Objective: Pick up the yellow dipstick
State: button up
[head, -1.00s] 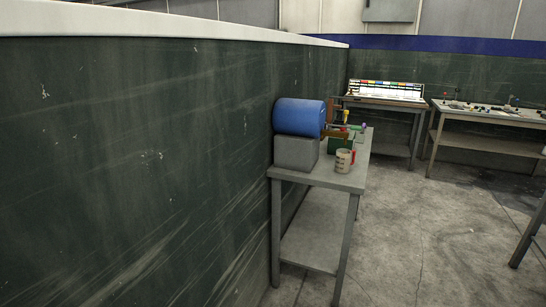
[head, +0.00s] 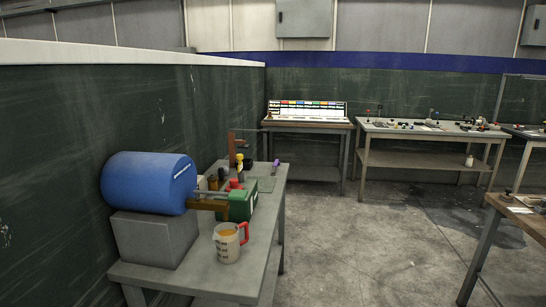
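A small yellow piece (head: 239,160) stands out among the items toward the back of the grey workbench (head: 192,280). It may be the yellow dipstick, but it is too small to be sure. It sits near a dark brown upright piece (head: 232,146) and above small red parts (head: 235,184). My gripper is in no view.
A blue drum (head: 146,184) lies on a grey block (head: 156,240) at the bench's left. A green box (head: 238,205) and a red-handled jug (head: 227,244) stand beside it. Other benches (head: 430,130) line the back wall. The floor (head: 340,240) right of the bench is clear.

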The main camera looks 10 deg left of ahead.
aim_at(240, 157)
jog(key=i+l+u, duration=0.15)
jog(key=i+u, duration=0.15)
jog(key=i, duration=0.3)
jog(key=i+l+u, duration=0.3)
jog(key=i, duration=0.25)
jog(key=i+l+u, duration=0.3)
jog(key=i+l, duration=0.1)
jog(key=i, duration=0.15)
